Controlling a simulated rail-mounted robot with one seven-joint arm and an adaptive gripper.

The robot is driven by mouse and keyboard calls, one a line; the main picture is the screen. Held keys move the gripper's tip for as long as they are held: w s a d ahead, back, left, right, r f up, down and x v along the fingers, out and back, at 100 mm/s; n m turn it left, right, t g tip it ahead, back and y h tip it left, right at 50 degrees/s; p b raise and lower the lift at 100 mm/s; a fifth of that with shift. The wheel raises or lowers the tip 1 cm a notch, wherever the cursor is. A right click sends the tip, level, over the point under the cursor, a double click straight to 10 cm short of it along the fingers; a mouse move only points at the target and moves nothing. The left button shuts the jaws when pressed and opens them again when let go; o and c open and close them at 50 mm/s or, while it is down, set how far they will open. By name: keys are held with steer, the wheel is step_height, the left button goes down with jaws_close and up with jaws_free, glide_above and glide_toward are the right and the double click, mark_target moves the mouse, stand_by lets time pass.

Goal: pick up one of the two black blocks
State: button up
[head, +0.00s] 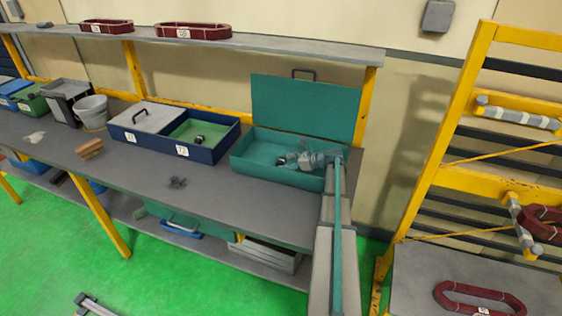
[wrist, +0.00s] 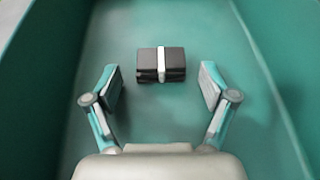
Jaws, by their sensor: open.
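One black block (wrist: 148,67) with a white band lies on the floor of the teal box. It is just beyond my gripper (wrist: 163,88) in the wrist view, roughly centred between the two fingers. My gripper is open, with nothing between its fingertips. In the head view, my gripper (head: 291,159) is inside the teal box (head: 246,166), and the block shows as a small dark spot (head: 280,162) at its left. A small dark object (head: 199,140), seemingly the other black block, sits in the green-floored compartment of the blue tray (head: 213,157).
The teal box's walls stand close on both sides, and its raised lid (head: 304,108) is behind. A shelf (head: 250,40) runs above the bench. A yellow rack (head: 440,140) stands at the right. The bench front (head: 225,195) is mostly clear.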

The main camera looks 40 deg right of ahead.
steer(key=c, duration=1.2)
steer(key=shift+c, duration=0.2)
steer(key=shift+r, duration=0.1)
